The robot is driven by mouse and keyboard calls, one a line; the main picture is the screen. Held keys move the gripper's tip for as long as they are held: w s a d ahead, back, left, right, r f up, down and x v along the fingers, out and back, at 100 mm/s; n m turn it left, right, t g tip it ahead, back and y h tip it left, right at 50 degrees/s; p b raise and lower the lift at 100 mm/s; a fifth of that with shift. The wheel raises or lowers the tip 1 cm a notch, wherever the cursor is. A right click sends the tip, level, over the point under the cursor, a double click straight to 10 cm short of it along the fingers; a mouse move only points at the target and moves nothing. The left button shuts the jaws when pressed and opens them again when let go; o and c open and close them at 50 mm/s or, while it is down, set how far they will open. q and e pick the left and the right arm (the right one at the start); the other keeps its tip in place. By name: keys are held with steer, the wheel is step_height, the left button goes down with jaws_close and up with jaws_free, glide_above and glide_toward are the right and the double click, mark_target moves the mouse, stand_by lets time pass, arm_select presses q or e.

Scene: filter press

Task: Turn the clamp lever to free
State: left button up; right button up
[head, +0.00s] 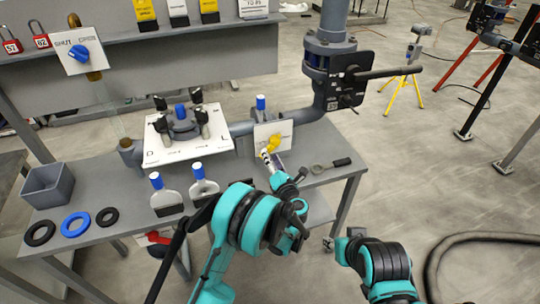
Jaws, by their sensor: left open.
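A long black lever (390,73) sticks out to the right, roughly level, from a dark box (343,88) on the thick blue-grey post. I cannot read the box's marks. A yellow handle (274,143) sits on a small white plate (284,130) on the bench. Which of these is the clamp lever is not clear from the labels. My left gripper (270,160) is open, just below and in front of the yellow handle; whether it touches is too small to tell. My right gripper (329,243) is low, beyond the bench's front edge, and its fingers are too small to judge.
A white square plate (160,150) with a knobbed clamp fitting stands left of the yellow handle. Blue-topped scrapers (205,186), a wrench (330,166), rings (75,224) and a grey bin (48,186) lie on the bench. Floor to the right is mostly open, with a hose (470,238).

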arm_select(q)
steer(key=shift+x, duration=1.25)
jaws_close()
